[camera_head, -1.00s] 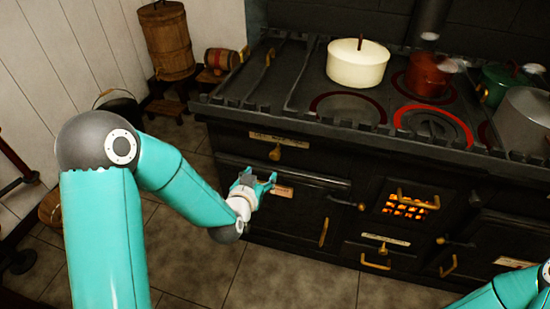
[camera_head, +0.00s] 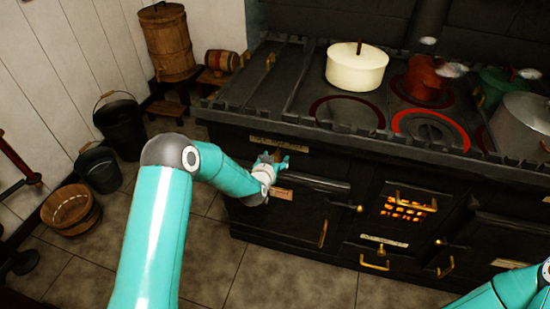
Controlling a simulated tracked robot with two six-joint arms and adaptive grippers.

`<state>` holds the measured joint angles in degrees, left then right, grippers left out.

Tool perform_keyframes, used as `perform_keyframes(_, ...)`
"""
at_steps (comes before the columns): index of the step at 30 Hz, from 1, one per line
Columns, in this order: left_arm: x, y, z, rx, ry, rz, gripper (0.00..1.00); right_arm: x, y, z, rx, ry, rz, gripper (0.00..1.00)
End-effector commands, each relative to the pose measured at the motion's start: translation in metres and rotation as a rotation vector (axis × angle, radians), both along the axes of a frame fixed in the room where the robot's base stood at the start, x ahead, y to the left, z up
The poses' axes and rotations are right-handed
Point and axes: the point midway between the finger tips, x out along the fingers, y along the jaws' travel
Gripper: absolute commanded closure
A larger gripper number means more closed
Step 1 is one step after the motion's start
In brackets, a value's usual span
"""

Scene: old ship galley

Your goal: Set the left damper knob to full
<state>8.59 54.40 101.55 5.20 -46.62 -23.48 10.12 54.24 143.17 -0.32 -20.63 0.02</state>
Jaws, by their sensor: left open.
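The left damper knob (camera_head: 278,153) is a small brass knob on the dark stove front, just below a pale label plate (camera_head: 279,142). My left gripper (camera_head: 281,163) is at the knob, with its open teal fingers pointing at the stove front. The fingers hide most of the knob, so I cannot tell how it is turned or whether they touch it. My right arm (camera_head: 510,292) shows only at the lower right corner; its gripper is out of view.
The oven door handle bar (camera_head: 315,182) runs just below my left gripper. A cream pot (camera_head: 357,66) and a red pot (camera_head: 426,78) stand on the stove top. The firebox grate (camera_head: 404,207) glows. Buckets (camera_head: 120,124) stand at the left wall.

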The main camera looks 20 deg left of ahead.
Motion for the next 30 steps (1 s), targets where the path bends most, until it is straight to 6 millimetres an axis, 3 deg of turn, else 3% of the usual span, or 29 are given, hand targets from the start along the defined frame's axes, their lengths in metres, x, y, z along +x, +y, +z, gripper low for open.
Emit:
perform_keyframes(10, 0.0025, 0.0004, -0.0010, 0.000, 0.000, 0.000, 0.40, 0.0000, 0.0000, 0.0002, 0.000, 0.000, 0.000, 1.00)
perform_keyframes(21, 0.0024, 0.0004, -0.0008, 0.000, 0.000, 0.000, 1.00, 0.0000, 0.0000, 0.0002, 0.000, 0.000, 0.000, 1.00)
perform_keyframes(30, 0.0014, 0.0016, -0.0013, 0.000, -0.001, 0.004, 1.00, 0.0000, 0.0000, -0.0013, 0.000, 0.000, 0.000, 1.00)
